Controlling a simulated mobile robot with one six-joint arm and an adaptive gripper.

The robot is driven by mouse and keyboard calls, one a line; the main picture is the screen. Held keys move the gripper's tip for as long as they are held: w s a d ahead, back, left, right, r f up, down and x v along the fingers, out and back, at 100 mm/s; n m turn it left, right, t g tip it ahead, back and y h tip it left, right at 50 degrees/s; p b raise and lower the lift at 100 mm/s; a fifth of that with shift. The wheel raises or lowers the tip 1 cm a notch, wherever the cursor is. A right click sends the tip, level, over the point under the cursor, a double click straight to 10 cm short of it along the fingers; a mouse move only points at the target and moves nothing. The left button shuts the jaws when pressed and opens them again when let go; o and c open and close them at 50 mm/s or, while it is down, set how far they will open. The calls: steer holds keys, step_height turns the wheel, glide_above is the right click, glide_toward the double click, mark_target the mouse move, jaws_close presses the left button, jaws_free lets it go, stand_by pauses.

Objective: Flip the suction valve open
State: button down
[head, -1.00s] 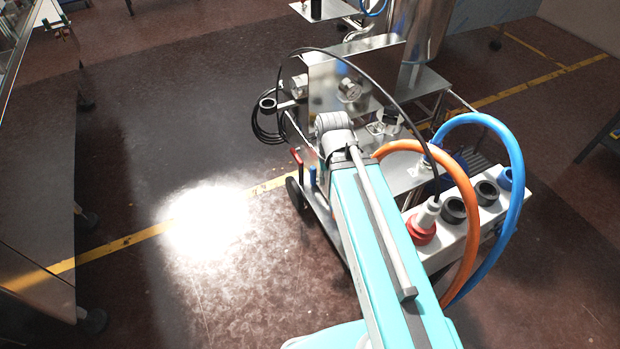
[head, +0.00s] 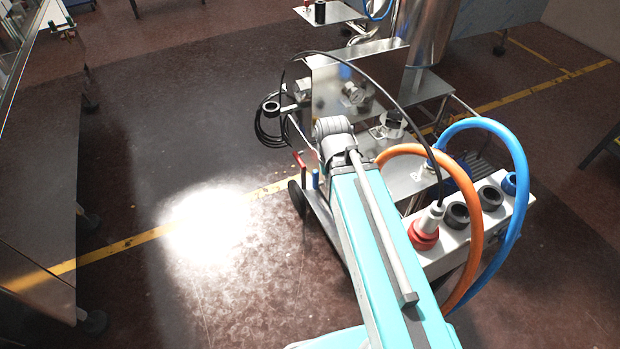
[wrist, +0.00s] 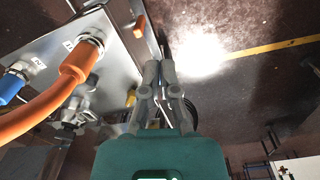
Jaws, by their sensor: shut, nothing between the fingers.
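My gripper (wrist: 160,68) is in the wrist view, its two fingers nearly parallel with the tips close together, shut and empty. It hangs beside the edge of the cart's metal panel (wrist: 112,52). A red-orange lever (wrist: 140,27) is beyond the fingertips, to the upper left. A small yellow part (wrist: 131,97) is just left of the fingers. In the head view, a red handle (head: 300,159) and a blue handle (head: 315,178) stand at the cart's left side. I cannot tell which of these is the suction valve. My arm hides my gripper in the head view.
An orange hose (head: 465,270) and a blue hose (head: 510,145) arch over the cart's right side, near a red plug (head: 425,230). A black cable (head: 375,80) loops above. Open floor (head: 235,290) lies left of the cart, with a bright glare patch.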

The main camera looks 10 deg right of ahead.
steer(key=w+d+f+n+t+h+b, duration=0.15)
steer(key=w+f+h+b, duration=0.25)
steer(key=w+f+b, duration=0.6)
steer(key=w+f+n+t+h+b, duration=0.15)
steer(key=w+f+h+b, duration=0.25)
steer(key=f+b, duration=0.75)
steer(key=w+a+f+n+t+h+b, duration=0.2)
steer(key=w+a+f+t+h+b, duration=0.1)
steer(key=b, duration=1)
steer(key=w+a+f+n+t+h+b, duration=0.2)
steer(key=w+a+b, duration=0.6)
steer(key=b, duration=0.5)
steer(key=shift+w+f+t+h, duration=0.8)
steer(key=shift+f+t, duration=0.4)
steer(key=shift+f, duration=0.25)
steer(key=shift+s+a, duration=0.1)
